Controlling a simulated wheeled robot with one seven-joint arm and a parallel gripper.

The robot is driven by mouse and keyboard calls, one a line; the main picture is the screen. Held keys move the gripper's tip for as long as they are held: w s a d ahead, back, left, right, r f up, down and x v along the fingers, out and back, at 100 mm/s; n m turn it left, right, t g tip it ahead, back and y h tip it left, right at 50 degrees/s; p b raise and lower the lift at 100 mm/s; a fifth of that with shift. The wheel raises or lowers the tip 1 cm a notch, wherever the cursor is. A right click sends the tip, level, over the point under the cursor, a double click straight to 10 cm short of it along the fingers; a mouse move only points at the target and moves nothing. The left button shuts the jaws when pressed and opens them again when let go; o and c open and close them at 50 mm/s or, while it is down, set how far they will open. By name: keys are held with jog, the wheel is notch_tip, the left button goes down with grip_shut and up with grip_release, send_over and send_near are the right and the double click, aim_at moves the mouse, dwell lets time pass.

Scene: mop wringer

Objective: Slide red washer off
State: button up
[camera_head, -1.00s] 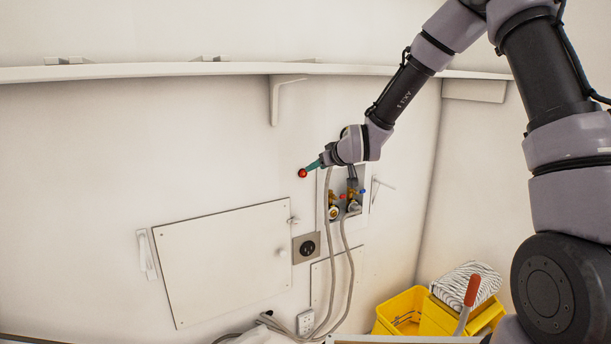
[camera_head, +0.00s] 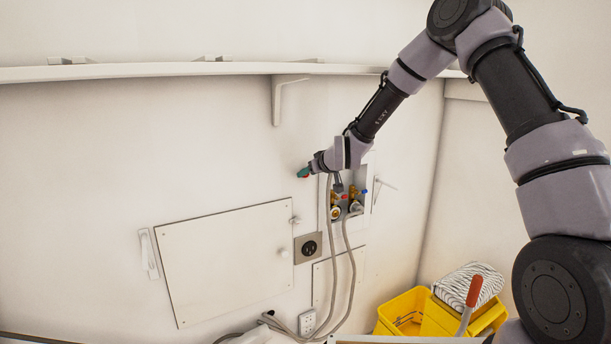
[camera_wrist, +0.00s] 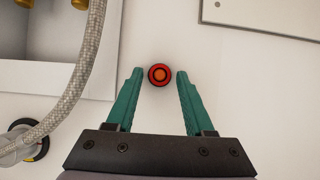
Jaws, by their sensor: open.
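The red washer (camera_wrist: 159,75) shows in the wrist view as a red ring with an orange-red centre and a dark edge, against the white wall. What it sits on is hidden behind it. My gripper (camera_wrist: 158,74) is open, its two green fingers on either side of the washer near their tips. A small gap shows on both sides, so neither finger appears to touch it. In the head view my gripper (camera_head: 305,172) is at the wall, and its fingers cover most of the washer.
A recessed valve box (camera_head: 360,190) with brass fittings is just right of my gripper. Grey hoses (camera_head: 348,270) hang down from it. A white wall panel (camera_head: 225,262) lies lower left, and a shelf (camera_head: 170,71) runs above. A yellow mop bucket (camera_head: 402,311) stands lower right.

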grip_shut()
jog(key=shift+s+d, duration=0.1)
jog(key=shift+s+d, duration=0.6)
jog(key=shift+s, duration=0.3)
jog(key=shift+s+d, duration=0.55)
jog(key=shift+s, duration=0.3)
